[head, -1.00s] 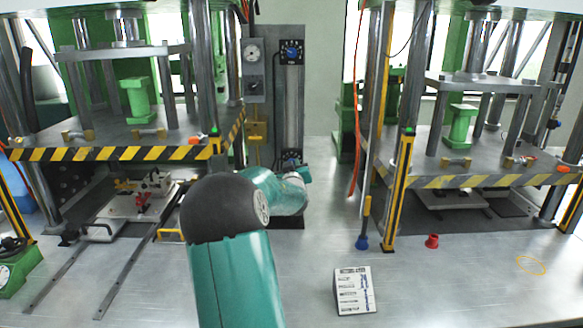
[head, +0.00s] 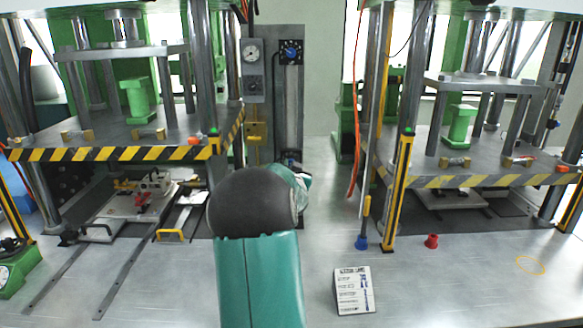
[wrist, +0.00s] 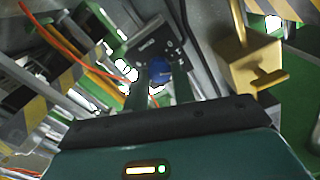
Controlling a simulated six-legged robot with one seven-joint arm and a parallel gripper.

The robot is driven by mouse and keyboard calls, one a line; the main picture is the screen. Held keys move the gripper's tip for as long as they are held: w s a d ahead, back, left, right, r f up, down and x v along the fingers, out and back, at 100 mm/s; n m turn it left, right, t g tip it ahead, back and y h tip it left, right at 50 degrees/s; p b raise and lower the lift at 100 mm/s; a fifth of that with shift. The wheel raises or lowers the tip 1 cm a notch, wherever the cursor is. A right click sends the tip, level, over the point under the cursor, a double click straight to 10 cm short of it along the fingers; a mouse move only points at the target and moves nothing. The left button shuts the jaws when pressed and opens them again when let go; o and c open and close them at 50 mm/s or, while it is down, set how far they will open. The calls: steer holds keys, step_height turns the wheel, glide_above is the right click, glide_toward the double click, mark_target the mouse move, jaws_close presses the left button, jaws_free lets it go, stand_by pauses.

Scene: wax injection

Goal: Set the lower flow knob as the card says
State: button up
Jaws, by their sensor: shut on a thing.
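The lower flow knob (wrist: 160,71) shows in the wrist view as a blue round knob on a dark plate with pale markings. My gripper (wrist: 161,77) has a finger on either side of it and is shut on it. The fingers hide part of the knob, and I cannot read its setting. In the head view my arm hides the lower knob and the gripper. The upper blue knob (head: 291,50) is on the grey panel (head: 290,100). The setting card (head: 353,291) stands on the floor at front right; its small text is unreadable.
A left press (head: 120,154) and a right press (head: 490,181) with striped edges flank the panel. A yellow fitting (wrist: 249,65) is right of the gripper in the wrist view. A red hose (head: 356,130) hangs beside the right press. The front floor is mostly clear.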

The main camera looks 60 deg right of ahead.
stand_by(0.4)
steer(key=o, duration=1)
steer(key=v, duration=1.3)
steer(key=shift+s+a, duration=0.2)
steer(key=shift+a, duration=0.15)
